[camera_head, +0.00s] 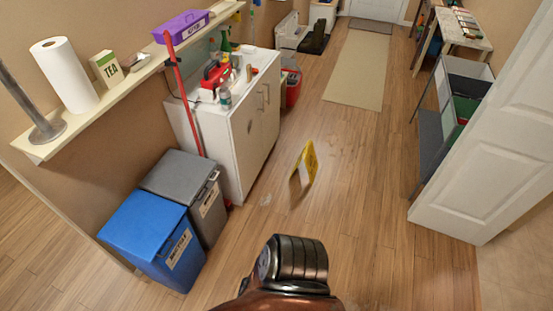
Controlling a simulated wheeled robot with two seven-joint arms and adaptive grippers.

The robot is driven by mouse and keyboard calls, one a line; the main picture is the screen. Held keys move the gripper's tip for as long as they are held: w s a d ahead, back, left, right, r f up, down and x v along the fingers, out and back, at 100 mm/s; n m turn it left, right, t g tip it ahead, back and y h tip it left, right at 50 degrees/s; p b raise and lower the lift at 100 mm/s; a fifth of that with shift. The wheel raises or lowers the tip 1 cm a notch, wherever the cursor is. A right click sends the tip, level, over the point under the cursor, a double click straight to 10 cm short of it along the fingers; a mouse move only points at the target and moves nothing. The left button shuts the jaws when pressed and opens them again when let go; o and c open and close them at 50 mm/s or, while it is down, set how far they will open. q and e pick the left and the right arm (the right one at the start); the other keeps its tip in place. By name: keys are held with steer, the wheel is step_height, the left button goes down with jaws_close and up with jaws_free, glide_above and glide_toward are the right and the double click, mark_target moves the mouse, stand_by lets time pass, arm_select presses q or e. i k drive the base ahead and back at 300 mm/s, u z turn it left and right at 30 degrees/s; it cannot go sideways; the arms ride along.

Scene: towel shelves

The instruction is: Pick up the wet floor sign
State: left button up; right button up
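The yellow wet floor sign (308,164) stands upright on the wooden floor, near the middle of the head view and to the right of the white cabinet. Its lower front part looks pale. A dark, rounded part of my own body shows at the bottom middle, well short of the sign. Neither of my grippers shows in this view, and nothing touches the sign.
A blue bin (150,232) and a grey bin (182,183) stand at the left beside the white cabinet (250,127). A white door (495,150) and a bin rack (428,150) are at the right. The floor around the sign is clear, with a beige runner (357,68) beyond.

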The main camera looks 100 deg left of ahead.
mark_target(310, 160)
steer(key=u, duration=2.85)
